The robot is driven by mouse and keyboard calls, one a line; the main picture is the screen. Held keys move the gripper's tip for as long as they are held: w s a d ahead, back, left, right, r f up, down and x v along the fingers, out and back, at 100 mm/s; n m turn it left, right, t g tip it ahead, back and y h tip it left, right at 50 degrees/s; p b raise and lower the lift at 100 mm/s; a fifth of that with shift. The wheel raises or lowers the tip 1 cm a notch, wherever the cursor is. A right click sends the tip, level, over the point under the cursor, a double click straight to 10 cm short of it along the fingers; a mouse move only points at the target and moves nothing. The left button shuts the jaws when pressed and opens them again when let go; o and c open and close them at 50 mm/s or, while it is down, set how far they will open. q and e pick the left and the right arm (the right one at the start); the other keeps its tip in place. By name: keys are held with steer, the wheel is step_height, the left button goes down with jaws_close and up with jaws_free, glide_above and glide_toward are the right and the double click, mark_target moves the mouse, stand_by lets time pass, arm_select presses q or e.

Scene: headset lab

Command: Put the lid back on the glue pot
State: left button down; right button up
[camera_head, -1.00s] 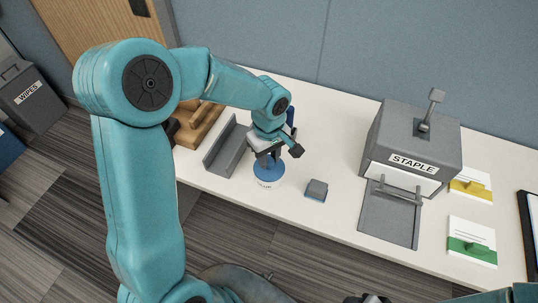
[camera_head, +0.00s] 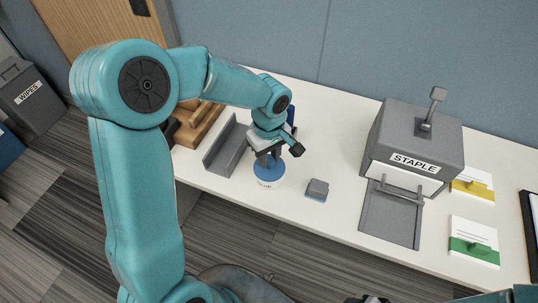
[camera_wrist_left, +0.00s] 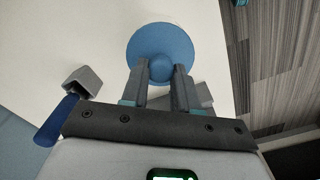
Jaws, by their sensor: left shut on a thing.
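The blue lid (camera_head: 268,172) is a round disc with a knob. My left gripper (camera_head: 268,156) is shut on the knob, which shows between its fingers in the left wrist view (camera_wrist_left: 160,69). The lid is over the white glue pot (camera_head: 265,185), near the table's front edge. Only a strip of the pot's front with part of its label shows below the lid. I cannot tell whether the lid touches the rim. In the wrist view the lid (camera_wrist_left: 160,45) hides the pot. Part of my right arm shows at the lower right edge; its gripper is unclear.
A dark blue handle (camera_wrist_left: 57,120) is behind the gripper. A grey STAPLE box (camera_head: 415,140) stands farther right. Open white table (camera_head: 330,130) lies between.

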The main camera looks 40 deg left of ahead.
arm_select(q)
steer(key=shift+f+b, duration=0.2)
steer(key=shift+b, duration=0.35)
stand_by(1.1)
stand_by(0.3)
steer(key=shift+c, duration=1.4)
jaws_free()
steer(key=shift+r, duration=0.1)
steer(key=shift+r+p, duration=2.35)
steer(key=shift+r, duration=1.1)
